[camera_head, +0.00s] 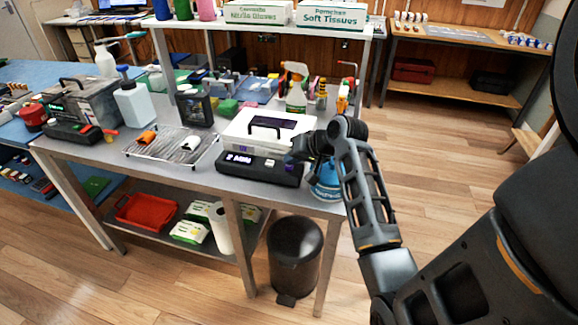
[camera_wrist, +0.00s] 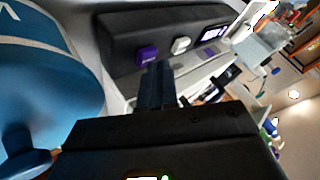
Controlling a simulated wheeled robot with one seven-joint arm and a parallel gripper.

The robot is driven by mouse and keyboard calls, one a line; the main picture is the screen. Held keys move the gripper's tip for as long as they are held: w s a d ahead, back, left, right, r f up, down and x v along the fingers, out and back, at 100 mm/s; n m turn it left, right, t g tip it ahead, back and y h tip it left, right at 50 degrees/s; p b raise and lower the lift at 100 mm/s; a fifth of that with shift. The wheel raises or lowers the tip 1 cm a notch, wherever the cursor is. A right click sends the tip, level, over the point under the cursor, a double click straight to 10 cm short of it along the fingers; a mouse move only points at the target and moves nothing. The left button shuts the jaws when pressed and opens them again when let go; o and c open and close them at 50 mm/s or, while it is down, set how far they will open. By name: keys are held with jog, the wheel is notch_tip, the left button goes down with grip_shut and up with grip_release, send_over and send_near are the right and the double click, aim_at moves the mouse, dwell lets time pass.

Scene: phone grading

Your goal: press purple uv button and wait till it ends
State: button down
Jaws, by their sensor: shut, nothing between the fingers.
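The white UV box (camera_head: 262,132) with a dark handle stands on the grey bench. Its black front panel (camera_head: 245,170) carries a lit display (camera_head: 238,158) and small buttons. In the wrist view the purple button (camera_wrist: 147,55) sits on the black panel, beside a white button (camera_wrist: 181,45) and the lit display (camera_wrist: 214,34). My gripper (camera_wrist: 158,72) is shut and empty, its fingertips just below the purple button in the picture. I cannot tell for certain whether they touch it. In the head view my gripper (camera_head: 292,158) is at the right end of the panel.
A blue container (camera_head: 326,183) stands right beside my gripper and fills the left of the wrist view (camera_wrist: 45,80). A wire rack (camera_head: 165,150) with an orange and a white item is left of the box. A spray bottle (camera_head: 296,95) stands behind.

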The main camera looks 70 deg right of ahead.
aim_at(292, 167)
jog(key=shift+f, duration=0.25)
dwell(0.4)
jog(key=shift+r, duration=0.1)
jog(key=shift+r+p, duration=0.75)
jog(key=shift+p, duration=0.15)
jog(key=shift+r, duration=0.1)
notch_tip(292, 167, up, 3)
jog(key=p, duration=0.3)
jog(key=shift+r, duration=0.95)
